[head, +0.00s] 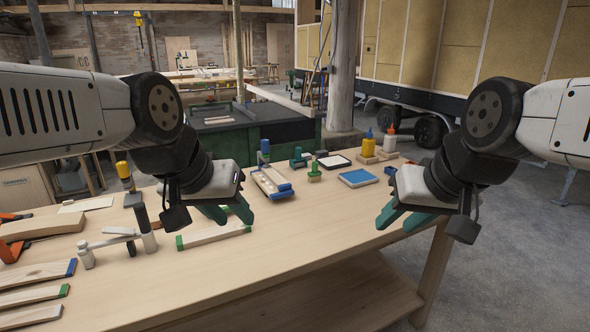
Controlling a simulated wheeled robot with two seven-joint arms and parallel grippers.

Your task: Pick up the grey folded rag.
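I cannot make out a grey folded rag for certain on the wooden workbench (300,235). A flat blue-edged piece with a pale grey-blue top (357,177) lies near the bench's right side, and a dark-edged pale piece (334,161) lies behind it. I cannot tell whether either is cloth. My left gripper (236,219) is open and empty, above the bench by a green-ended wooden strip (214,236). My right gripper (395,226) is open and empty, by the bench's right edge. My arms hide parts of the bench.
Clamps (130,205), wooden strips (32,294) and orange-handled tools (10,250) crowd the left. A blue-ended wooden tool (271,182), a green-handled piece (314,172), a yellow bottle (368,145) and an orange-topped bottle (390,138) stand farther back. The front middle is clear.

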